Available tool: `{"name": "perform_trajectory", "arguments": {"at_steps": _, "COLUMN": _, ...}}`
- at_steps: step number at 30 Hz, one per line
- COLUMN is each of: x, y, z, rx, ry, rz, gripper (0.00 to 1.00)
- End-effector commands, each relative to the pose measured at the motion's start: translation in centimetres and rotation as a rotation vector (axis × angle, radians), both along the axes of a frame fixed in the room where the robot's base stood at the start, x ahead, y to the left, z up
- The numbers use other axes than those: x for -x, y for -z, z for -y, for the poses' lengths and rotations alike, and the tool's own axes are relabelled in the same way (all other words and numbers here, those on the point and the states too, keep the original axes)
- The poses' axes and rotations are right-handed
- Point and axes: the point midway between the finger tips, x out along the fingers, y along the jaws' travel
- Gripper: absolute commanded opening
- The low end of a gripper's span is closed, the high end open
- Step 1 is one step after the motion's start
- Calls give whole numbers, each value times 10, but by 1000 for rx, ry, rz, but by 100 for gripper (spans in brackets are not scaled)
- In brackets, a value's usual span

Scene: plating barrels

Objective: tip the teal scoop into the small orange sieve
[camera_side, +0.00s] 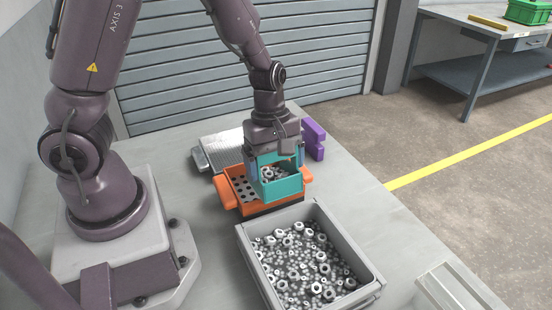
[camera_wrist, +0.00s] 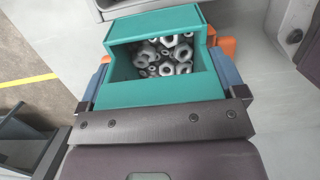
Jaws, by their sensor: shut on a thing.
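The teal scoop (camera_side: 279,186) is held in my gripper (camera_side: 274,165) above the orange sieve. In the wrist view the scoop (camera_wrist: 160,93) sits between the two blue fingers and holds several metal nuts (camera_wrist: 166,54) of mixed sizes. The scoop looks close to level in the side view. The small orange sieve (camera_side: 228,196) has a perforated plate with dark holes on its left part. The scoop hides the sieve's right part.
A grey bin (camera_side: 247,252) full of loose nuts stands in front of the sieve. A ribbed metal tray (camera_side: 203,160) lies behind the sieve, with a purple block (camera_side: 314,140) at right. Bare table (camera_side: 375,205) lies to the right of the bin.

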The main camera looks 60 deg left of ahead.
Motion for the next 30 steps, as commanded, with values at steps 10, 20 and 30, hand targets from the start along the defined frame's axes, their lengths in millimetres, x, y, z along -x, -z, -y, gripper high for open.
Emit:
{"name": "perform_trajectory", "arguments": {"at_steps": 10, "x": -1, "y": -11, "z": -17, "rx": 205, "ry": -8, "rz": 5, "gripper": 51}}
{"name": "perform_trajectory", "arguments": {"at_steps": 20, "x": -1, "y": -16, "z": -33, "rx": 397, "ry": -7, "rz": 4, "gripper": 51}}
{"name": "perform_trajectory", "arguments": {"at_steps": 30, "x": -1, "y": -18, "z": -48, "rx": 591, "ry": -5, "rz": 1, "gripper": 51}}
